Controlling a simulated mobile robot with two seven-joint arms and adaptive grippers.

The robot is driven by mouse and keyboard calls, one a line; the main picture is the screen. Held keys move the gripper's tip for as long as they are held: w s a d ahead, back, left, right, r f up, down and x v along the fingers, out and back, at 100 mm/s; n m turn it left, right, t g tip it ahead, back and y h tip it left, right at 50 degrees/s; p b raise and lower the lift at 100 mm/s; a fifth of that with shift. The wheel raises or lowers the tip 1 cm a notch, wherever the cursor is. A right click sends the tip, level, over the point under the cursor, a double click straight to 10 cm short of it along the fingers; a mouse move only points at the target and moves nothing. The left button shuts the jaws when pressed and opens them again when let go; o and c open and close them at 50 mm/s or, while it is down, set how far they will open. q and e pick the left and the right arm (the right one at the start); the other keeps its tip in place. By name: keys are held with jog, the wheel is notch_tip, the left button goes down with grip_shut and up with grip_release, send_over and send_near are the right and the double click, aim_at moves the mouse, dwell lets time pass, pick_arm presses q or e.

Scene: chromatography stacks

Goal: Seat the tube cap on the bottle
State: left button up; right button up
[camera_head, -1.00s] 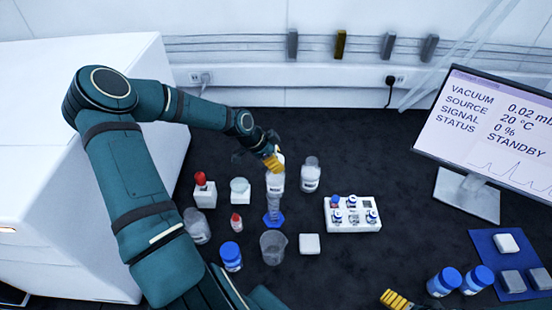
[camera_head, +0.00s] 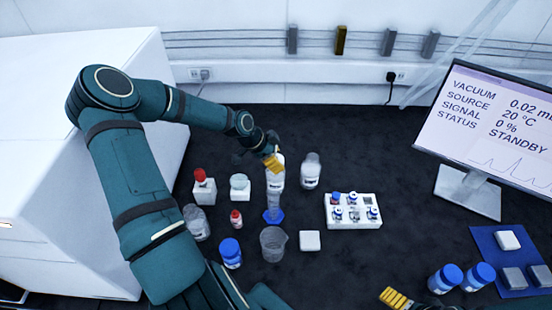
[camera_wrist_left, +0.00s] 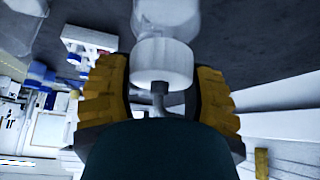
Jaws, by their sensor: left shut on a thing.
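My left gripper (camera_head: 272,162) reaches in from the back left, its yellow fingers shut on the white tube cap. In the left wrist view the cap (camera_wrist_left: 162,62) sits between the finger pads (camera_wrist_left: 161,95), with a short grey tube pointing towards the camera. A clear bottle (camera_wrist_left: 166,16) shows just beyond the cap. In the head view a labelled bottle (camera_head: 275,182) stands directly below the fingers. I cannot tell whether cap and bottle touch. My right gripper (camera_head: 396,298) shows only partly at the bottom edge; its opening is unclear.
A graduated cylinder with a blue base (camera_head: 273,215) stands in front of the bottle. Another clear bottle (camera_head: 310,172) is close on the right. A beaker (camera_head: 273,243), blue-capped jar (camera_head: 230,252) and vial rack (camera_head: 353,222) stand nearby.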

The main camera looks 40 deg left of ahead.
pick_arm(q)
jog(key=shift+f, duration=0.25)
jog(key=o, duration=1.4)
jog(key=shift+r, duration=0.15)
notch_tip(320, 180, up, 3)
jog(key=p, duration=0.2)
jog(key=shift+f+p, duration=0.2)
jog(key=shift+p, duration=0.1)
pick_arm(e)
jog(key=r, duration=0.2)
jog(key=shift+w+d+r, duration=0.1)
jog(key=shift+w+r, duration=0.2)
pick_arm(q)
jog(key=shift+r+p, duration=1.9)
jog(key=shift+r, duration=0.25)
pick_arm(e)
notch_tip(320, 180, up, 4)
jog(key=shift+s+d+r, duration=0.1)
jog(key=shift+r, duration=0.1)
pick_arm(q)
jog(key=shift+f, duration=0.1)
